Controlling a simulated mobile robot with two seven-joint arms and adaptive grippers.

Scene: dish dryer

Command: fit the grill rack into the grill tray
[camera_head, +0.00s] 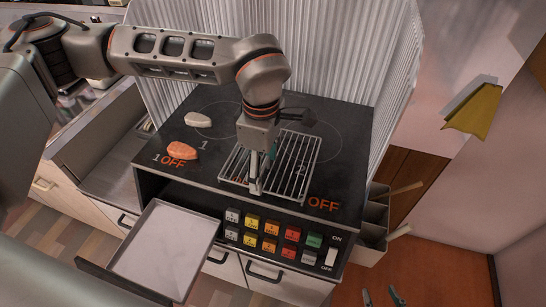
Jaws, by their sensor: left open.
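The grill rack (298,168), a silver wire grid, lies on the dark top of the appliance, toward its front right. My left gripper (256,184) is open and points down over the left part of the rack. I cannot tell whether a rack bar lies between its fingers. My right gripper (382,296) shows only as two dark, separated fingertips at the bottom edge, away from the rack and tray.
A white piece (198,118) and an orange piece (183,150) lie on the appliance top (345,135), left of the rack. Colored buttons (270,238) and a white switch (331,256) line the front. Corrugated panels (300,45) stand behind. A yellow cloth-like item (473,108) is at right.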

